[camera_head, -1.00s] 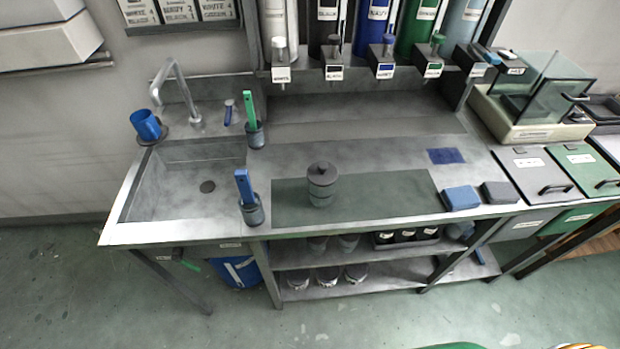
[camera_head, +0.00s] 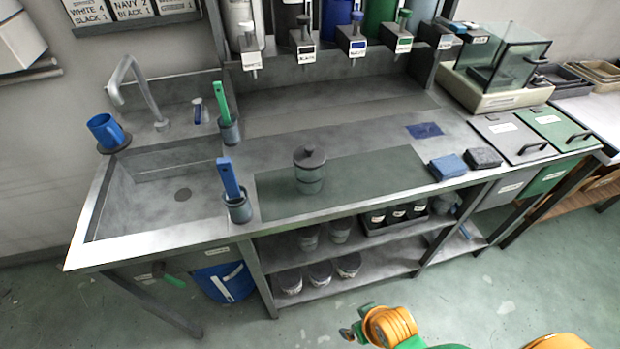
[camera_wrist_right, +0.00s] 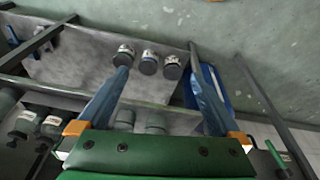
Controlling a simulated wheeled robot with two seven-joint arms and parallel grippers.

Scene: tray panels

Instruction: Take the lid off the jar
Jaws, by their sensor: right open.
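The jar (camera_head: 309,182) stands upright on the dark green mat (camera_head: 390,172) of the steel bench in the head view. Its dark grey lid (camera_head: 309,157), with a small knob, sits on top of it. My right gripper (camera_wrist_right: 160,73) is open and empty in the right wrist view, its two blue fingers wide apart, facing the shelves under the bench. The jar cannot be made out in that view. In the head view only orange and green parts of my arm show at the bottom edge, well away from the jar. My left gripper is not in view.
A sink (camera_head: 160,190) lies left of the mat, with a blue-handled tool in a holder (camera_head: 238,208) between. Blue (camera_head: 448,168) and dark (camera_head: 483,158) blocks lie at the mat's right. Dispensers stand behind. Shelves below (camera_head: 330,262) hold several small jars. The mat around the jar is clear.

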